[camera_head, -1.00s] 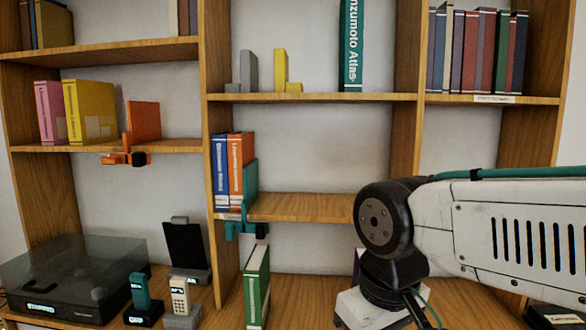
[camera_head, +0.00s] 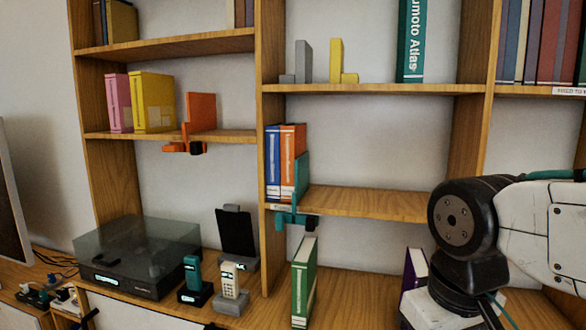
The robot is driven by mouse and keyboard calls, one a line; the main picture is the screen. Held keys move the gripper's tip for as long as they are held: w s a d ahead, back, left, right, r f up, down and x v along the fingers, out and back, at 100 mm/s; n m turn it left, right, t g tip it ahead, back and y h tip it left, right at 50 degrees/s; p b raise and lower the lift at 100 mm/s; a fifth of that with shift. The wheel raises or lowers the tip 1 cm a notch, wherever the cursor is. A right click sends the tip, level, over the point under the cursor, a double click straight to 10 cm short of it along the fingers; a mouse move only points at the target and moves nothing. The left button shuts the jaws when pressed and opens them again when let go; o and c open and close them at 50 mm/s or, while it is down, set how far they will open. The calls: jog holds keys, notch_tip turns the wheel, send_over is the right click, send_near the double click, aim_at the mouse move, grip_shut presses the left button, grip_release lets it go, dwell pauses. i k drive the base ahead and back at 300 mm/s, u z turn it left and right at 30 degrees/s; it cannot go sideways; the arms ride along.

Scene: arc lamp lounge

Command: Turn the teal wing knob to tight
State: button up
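A teal clamp-like bookend (camera_head: 301,178) stands on the middle shelf, right beside the orange book. Its lower teal part (camera_head: 290,217) hangs below the shelf's front edge, with a small black piece (camera_head: 311,222) at its right. This lower part seems to be the wing knob, but it is too small to tell its turn. My arm is at the right of the view, well apart from the teal clamp. My gripper itself is not in view.
A blue book (camera_head: 273,160) and an orange book (camera_head: 289,160) stand left of the teal bookend. An orange bookend (camera_head: 201,112) is on the left shelf. Below are a green book (camera_head: 304,282), two handsets, and a turntable (camera_head: 137,255). The shelf right of the teal bookend is clear.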

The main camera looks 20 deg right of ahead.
aim_at(280, 218)
jog(key=u, duration=0.55)
jog(key=k, duration=0.65)
jog(key=u, duration=0.9)
jog(key=i, duration=1.2)
jog(key=z, duration=0.9)
jog(key=i, duration=0.35)
jog(key=z, duration=0.4)
